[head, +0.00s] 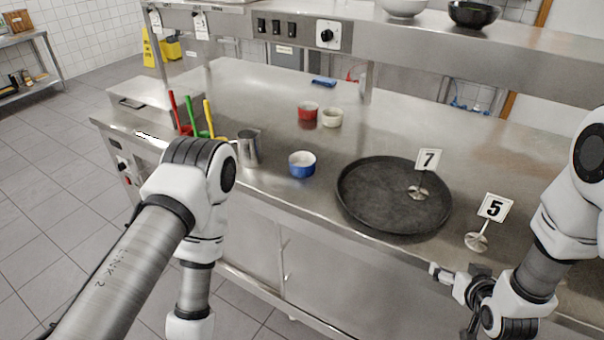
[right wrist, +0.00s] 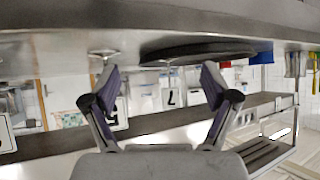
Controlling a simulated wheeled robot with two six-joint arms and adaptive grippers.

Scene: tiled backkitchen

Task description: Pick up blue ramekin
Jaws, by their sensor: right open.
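The blue ramekin (head: 302,165), white inside, stands upright on the steel counter (head: 270,105) near its front edge, left of the round black tray (head: 362,217). In the right wrist view, which is upside down, a blue patch that looks like the ramekin (right wrist: 262,54) shows beyond the tray. My right gripper (head: 455,288) is at the counter's front edge, right of the tray and well away from the ramekin. In its wrist view my right gripper (right wrist: 158,82) is open with nothing between the fingers. My left arm reaches down in front of the counter; its gripper is out of frame.
A number 7 sign (head: 428,160) stands on the tray; a number 5 sign (head: 494,207) stands right of it. A metal cup (head: 249,149) is left of the ramekin. Red (head: 308,112) and cream (head: 332,118) ramekins stand behind. An upper shelf (head: 480,42) overhangs the back.

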